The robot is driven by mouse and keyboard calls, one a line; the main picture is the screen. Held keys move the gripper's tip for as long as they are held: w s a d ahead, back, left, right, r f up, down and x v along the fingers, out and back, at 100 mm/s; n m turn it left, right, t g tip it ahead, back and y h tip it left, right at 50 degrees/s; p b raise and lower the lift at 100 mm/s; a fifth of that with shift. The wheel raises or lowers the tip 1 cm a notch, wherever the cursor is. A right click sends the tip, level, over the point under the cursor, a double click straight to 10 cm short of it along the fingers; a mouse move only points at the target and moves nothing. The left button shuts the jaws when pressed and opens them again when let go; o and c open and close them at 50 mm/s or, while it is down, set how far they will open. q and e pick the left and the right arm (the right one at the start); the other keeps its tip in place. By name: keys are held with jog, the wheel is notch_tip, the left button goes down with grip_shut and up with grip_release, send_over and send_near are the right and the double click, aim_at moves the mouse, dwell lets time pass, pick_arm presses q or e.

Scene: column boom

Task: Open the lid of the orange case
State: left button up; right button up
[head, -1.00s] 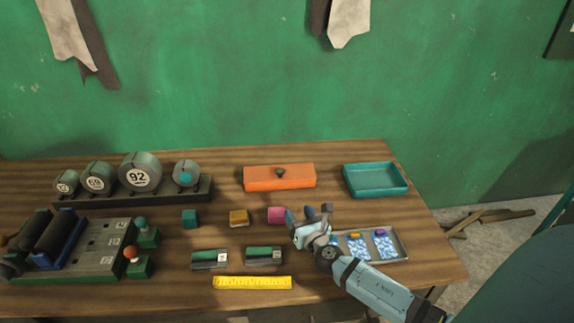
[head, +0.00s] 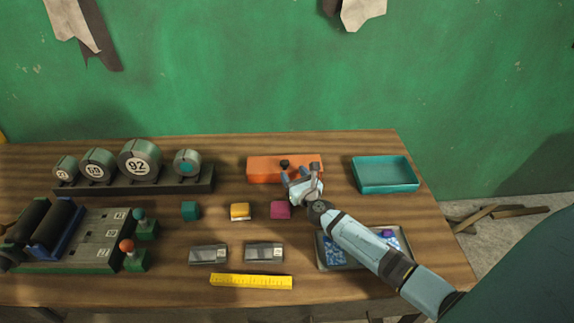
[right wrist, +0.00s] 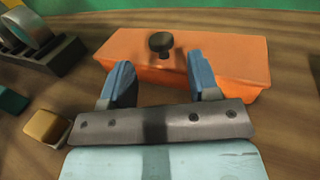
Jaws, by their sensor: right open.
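The orange case (head: 262,172) lies at the back middle of the table with its lid shut and a dark knob (head: 285,164) on top. It also shows in the right wrist view (right wrist: 125,52), where the knob (right wrist: 160,43) stands beyond and between my fingers. My right gripper (head: 294,181) is open and empty at the front edge of the case, close to the knob but apart from it. In the right wrist view my right gripper (right wrist: 160,82) has its two blue fingers spread wide toward the case. My left gripper is not in view.
A teal tray (head: 385,187) stands right of the case. A pink block (head: 281,211), a yellow block (head: 240,211) and a teal block (head: 190,211) sit in front. Round numbered weights (head: 139,160) stand on a rack at left. A metal tray (head: 331,257) lies under my right arm.

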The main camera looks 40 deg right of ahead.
aim_at(287, 165)
jog(key=shift+w+d, duration=0.2)
jog(key=shift+w, duration=1.1)
jog(key=shift+w+d, duration=0.2)
jog(key=shift+w, duration=1.05)
